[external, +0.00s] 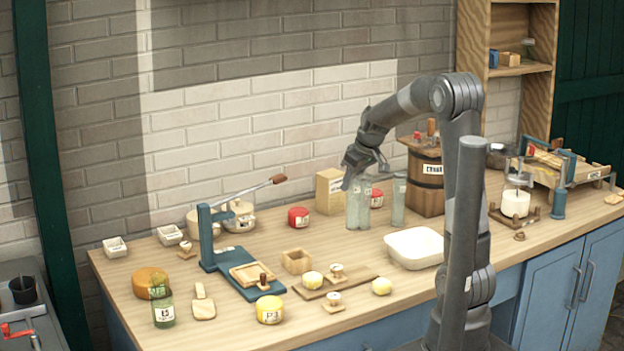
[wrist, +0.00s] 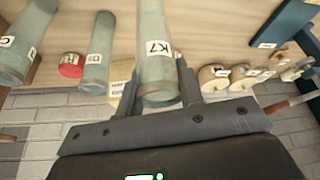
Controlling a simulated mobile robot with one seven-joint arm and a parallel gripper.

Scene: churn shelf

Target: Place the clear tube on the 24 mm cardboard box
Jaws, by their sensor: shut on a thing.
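My gripper (external: 352,178) is shut on a clear tube labelled K7 (wrist: 155,40); its fingers show on both sides of it in the wrist view (wrist: 160,85). In the external view the held tube (external: 353,208) is upright; I cannot tell whether its base touches the table. A second clear tube (external: 366,208) stands close beside it, also in the wrist view (wrist: 98,50). A third (external: 398,203) stands further right. The cardboard box (external: 329,187) stands just left of and behind the tubes; the wrist view shows only part of it (wrist: 120,75), behind my gripper. Its label is too small to read.
Red-lidded jars (external: 299,217) (external: 377,198) flank the box and tubes. A wooden barrel (external: 426,185) stands to the right, and a white basin (external: 415,247) in front. The brick wall is close behind.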

